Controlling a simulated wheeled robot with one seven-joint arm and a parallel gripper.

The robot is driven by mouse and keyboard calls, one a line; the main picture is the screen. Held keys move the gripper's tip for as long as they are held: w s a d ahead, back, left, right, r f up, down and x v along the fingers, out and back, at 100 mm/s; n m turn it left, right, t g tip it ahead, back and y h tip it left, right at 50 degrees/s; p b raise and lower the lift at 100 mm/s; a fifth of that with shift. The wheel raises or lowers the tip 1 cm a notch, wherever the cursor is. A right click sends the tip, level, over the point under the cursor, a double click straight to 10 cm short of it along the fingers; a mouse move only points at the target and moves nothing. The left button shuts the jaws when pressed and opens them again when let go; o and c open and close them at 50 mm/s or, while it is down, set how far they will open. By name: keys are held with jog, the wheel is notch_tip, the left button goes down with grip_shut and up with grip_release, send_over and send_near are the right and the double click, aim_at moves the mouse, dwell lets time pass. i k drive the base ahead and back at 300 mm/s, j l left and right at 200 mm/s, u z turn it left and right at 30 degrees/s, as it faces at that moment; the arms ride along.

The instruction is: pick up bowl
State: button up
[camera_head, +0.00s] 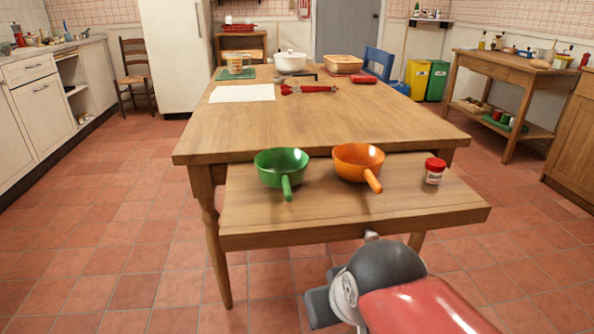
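Two handled bowls rest on a pulled-out wooden board (330,212) at the near end of the table. The green bowl (281,165) is on the left, upright, with its handle pointing toward me. The orange bowl (357,160) stands a little to its right, upright, with its handle pointing toward me and right. The two bowls are apart. The part of the orange bowl I can see inside looks empty, as does the green one. My arm shows at the bottom right, below the board's front edge. My gripper's fingers do not show.
A small jar with a red lid (434,171) stands right of the orange bowl. The wooden table (300,122) behind is bare in its near half. A white pot (290,62), a basket (343,64) and red-handled tools (308,89) lie farther back. Tiled floor is clear at both sides.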

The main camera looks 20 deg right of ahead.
aim_at(283, 168)
jog(key=l+u, duration=0.25)
jog(key=l, duration=0.15)
jog(key=k+l+u, duration=0.25)
jog(key=l+u, duration=0.2)
jog(key=l, duration=0.25)
jog(key=k+l+u, duration=0.25)
jog(key=i+l, duration=0.1)
